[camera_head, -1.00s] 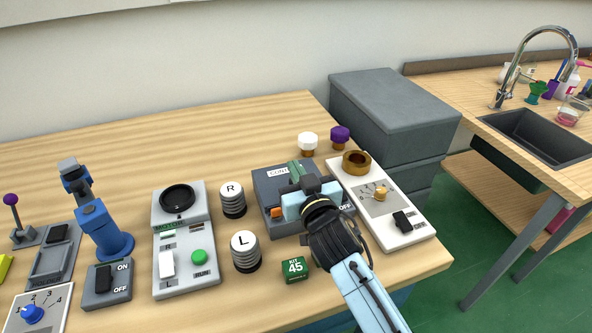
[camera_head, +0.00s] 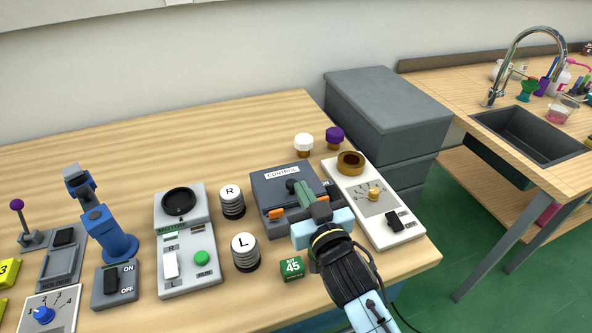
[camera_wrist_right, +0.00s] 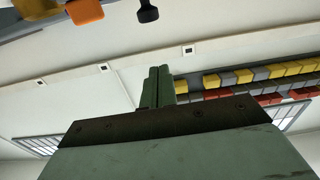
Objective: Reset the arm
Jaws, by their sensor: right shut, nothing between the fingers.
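My right gripper (camera_head: 311,193) is in front of the grey control box (camera_head: 277,180) on the table and covers its right front part. The gripper is shut and empty. In the right wrist view its green fingers (camera_wrist_right: 158,88) are pressed together, with wall and ceiling behind them. An orange switch (camera_wrist_right: 85,11) and a black knob (camera_wrist_right: 148,12) show at the top of that view, apart from the fingers. My left gripper is not in view.
The white panel with a brass ring (camera_head: 350,163) is right of the gripper. A green 45 box (camera_head: 292,268) sits left of my forearm. The R cylinder (camera_head: 232,202), L cylinder (camera_head: 245,252) and motor panel (camera_head: 187,273) stand further left. Grey boxes (camera_head: 385,105) stand behind right.

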